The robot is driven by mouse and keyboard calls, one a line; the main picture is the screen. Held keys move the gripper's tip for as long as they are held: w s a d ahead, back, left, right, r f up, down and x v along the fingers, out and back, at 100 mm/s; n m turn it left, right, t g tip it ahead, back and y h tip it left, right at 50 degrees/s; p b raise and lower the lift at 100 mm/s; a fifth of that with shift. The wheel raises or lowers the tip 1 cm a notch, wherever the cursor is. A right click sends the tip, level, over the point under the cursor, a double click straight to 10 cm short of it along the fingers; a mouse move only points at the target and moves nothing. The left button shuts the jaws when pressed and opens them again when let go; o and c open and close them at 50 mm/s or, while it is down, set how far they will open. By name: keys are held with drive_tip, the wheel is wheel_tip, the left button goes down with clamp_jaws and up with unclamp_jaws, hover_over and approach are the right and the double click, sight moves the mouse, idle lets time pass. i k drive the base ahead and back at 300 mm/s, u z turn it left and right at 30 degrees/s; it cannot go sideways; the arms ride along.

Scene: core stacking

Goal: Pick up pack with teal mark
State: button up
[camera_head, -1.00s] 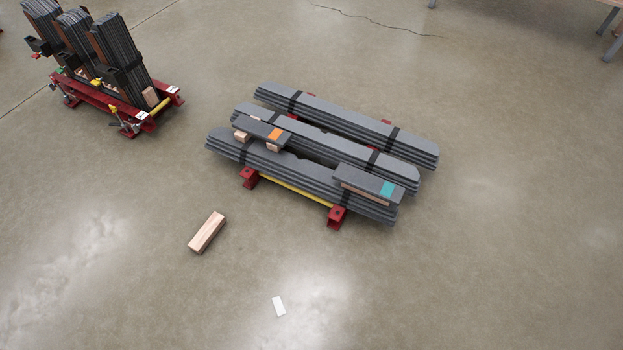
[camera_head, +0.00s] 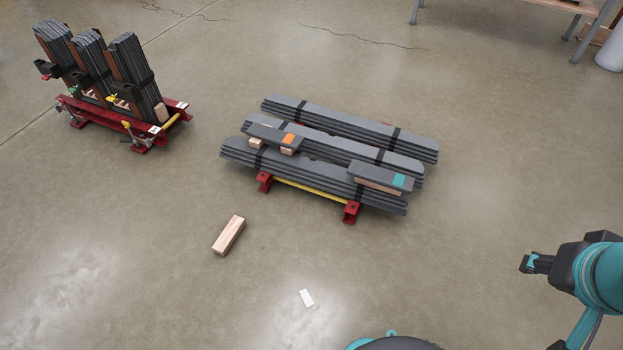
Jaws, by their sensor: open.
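The pack with the teal mark (camera_head: 375,177) is a short dark grey bundle with a wooden block under it. It lies across the right end of the front stacks of grey plates. Its teal square (camera_head: 399,180) is at its right end. A similar pack with an orange mark (camera_head: 270,136) lies to its left on the same stacks. My gripper (camera_head: 527,263) shows at the lower right, dark with a teal detail. It is open and empty, well apart from the packs. Its fingers are small in view.
Long banded grey stacks (camera_head: 350,125) rest on a red stand (camera_head: 351,211) with a yellow bar. A red rack (camera_head: 135,125) with upright plates stands at the left. A wooden block (camera_head: 229,235) and a white slip (camera_head: 307,298) lie on the floor. Floor between gripper and stacks is clear.

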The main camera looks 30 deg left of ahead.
sight(360, 169)
drive_tip(key=u, duration=0.9)
drive_tip(key=i, duration=1)
